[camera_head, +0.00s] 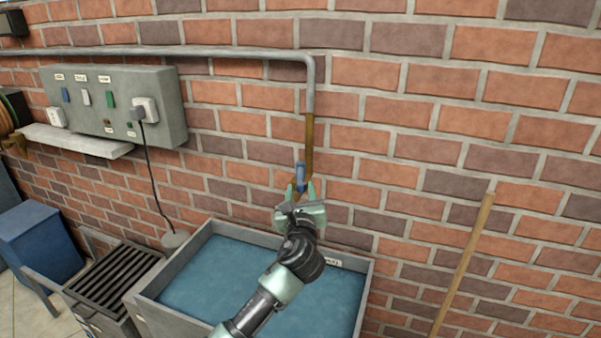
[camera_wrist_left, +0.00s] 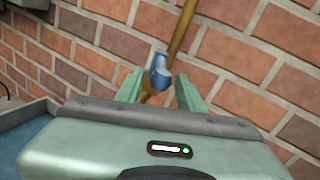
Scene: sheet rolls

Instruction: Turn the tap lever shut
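The tap has a blue lever (camera_head: 301,176) at the lower end of a brown pipe (camera_head: 309,140) on the brick wall. In the left wrist view the blue lever (camera_wrist_left: 159,73) stands roughly upright, slightly tilted, in front of the brown pipe. My left gripper (camera_head: 300,187) is just below and in front of the lever. Its two green fingers are apart, and in the left wrist view the lever shows between and a little beyond the fingertips (camera_wrist_left: 158,82). I see no clear contact. The tap's lower body is partly hidden by the gripper. My right gripper is not in view.
A grey tank of blue water (camera_head: 230,270) stands below the tap, under my left arm. A switch panel (camera_head: 115,103) with a plug and cord is on the wall at left. A wooden pole (camera_head: 463,265) leans at right. A slatted rack (camera_head: 112,280) and blue box (camera_head: 38,243) stand at left.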

